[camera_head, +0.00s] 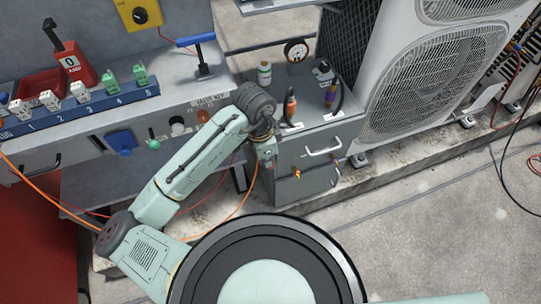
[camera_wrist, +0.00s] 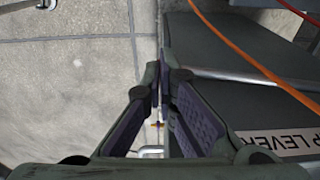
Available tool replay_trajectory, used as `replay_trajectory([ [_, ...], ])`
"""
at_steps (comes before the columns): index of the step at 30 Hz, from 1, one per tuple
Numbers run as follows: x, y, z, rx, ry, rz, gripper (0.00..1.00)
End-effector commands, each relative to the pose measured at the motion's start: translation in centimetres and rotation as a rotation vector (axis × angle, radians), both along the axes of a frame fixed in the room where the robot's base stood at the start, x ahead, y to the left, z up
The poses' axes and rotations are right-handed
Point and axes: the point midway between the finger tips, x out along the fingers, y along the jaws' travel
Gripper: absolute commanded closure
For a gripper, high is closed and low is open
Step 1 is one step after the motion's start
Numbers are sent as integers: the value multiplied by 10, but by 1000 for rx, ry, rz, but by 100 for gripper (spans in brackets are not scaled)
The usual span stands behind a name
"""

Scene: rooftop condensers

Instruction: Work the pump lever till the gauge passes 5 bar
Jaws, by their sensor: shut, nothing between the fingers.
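A blue T-handle (camera_head: 195,39) on a dark post stands at the right end of the grey bench. A label ending in "LEVER" (camera_head: 209,101) is on the bench edge below it, and part of it also shows in the wrist view (camera_wrist: 284,139). The handle looks like the pump lever. A round gauge (camera_head: 296,50) with a white face stands behind the grey cabinet; its needle is too small to read. My gripper (camera_head: 268,158) is shut and empty, pointing down beside the cabinet front, right of the bench. Its fingertips meet in the wrist view (camera_wrist: 158,84). It is apart from the handle.
The cabinet (camera_head: 318,150) carries bottles and holders. A condenser unit (camera_head: 430,75) stands at right. A blue terminal strip (camera_head: 85,113) and a red box (camera_head: 72,75) sit on the bench. An orange cable (camera_head: 240,205) hangs near my arm.

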Motion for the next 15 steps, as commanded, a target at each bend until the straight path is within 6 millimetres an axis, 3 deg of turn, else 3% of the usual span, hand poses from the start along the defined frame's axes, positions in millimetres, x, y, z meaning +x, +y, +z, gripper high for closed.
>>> replay_trajectory([
  [6, -8, 25, 8, 1, 0, 4, 100],
  [15, -8, 27, 10, 1, -1, 1, 100],
])
